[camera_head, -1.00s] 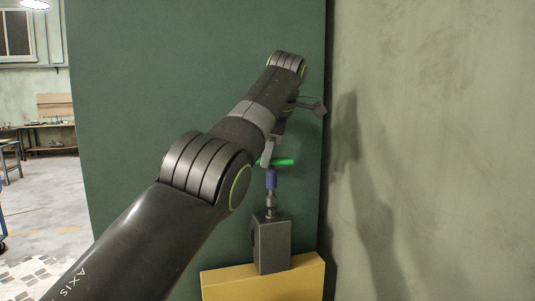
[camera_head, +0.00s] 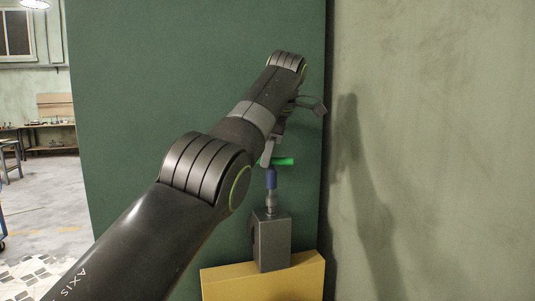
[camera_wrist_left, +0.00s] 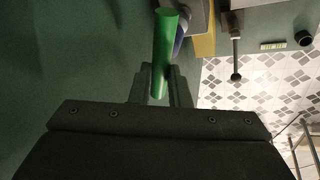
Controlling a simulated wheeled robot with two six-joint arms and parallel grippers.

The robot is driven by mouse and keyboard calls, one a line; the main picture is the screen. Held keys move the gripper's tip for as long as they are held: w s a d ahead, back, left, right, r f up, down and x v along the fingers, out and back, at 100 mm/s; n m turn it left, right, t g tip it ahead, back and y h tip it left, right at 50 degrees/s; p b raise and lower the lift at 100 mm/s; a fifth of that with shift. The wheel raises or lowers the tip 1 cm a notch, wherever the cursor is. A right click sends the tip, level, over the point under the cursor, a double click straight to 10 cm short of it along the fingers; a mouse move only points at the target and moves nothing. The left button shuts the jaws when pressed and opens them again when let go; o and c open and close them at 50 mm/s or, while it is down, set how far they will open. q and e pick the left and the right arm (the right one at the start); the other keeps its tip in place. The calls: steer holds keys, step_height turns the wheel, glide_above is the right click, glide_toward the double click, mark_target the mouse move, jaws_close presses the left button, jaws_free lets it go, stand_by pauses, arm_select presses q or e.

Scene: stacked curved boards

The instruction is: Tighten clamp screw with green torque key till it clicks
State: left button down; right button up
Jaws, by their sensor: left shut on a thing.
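The green torque key's bar handle (camera_head: 284,161) lies level on top of a blue collar (camera_head: 271,180), with a steel stem (camera_head: 271,200) below it. The stem stands upright on a dark grey block (camera_head: 272,243). Which part of the stem is the clamp screw I cannot tell. My left gripper (camera_head: 268,157) is at the handle, partly hidden by its own arm. In the left wrist view the green handle (camera_wrist_left: 165,45) sits between the two fingers (camera_wrist_left: 160,90), which are shut on it. The blue collar shows behind it (camera_wrist_left: 180,38). My right gripper is out of view.
The grey block stands on a yellow piece (camera_head: 225,285). A dark green panel (camera_head: 130,120) rises close behind the arm, and a pale green wall (camera_head: 440,120) is at the right. Open floor (camera_head: 45,200) and a workbench (camera_head: 55,135) are far left.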

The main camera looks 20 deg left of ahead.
arm_select(q)
steer(key=shift+f+b, duration=1.05)
steer(key=c, duration=1.9)
jaws_free()
steer(key=shift+c, duration=0.2)
jaws_close()
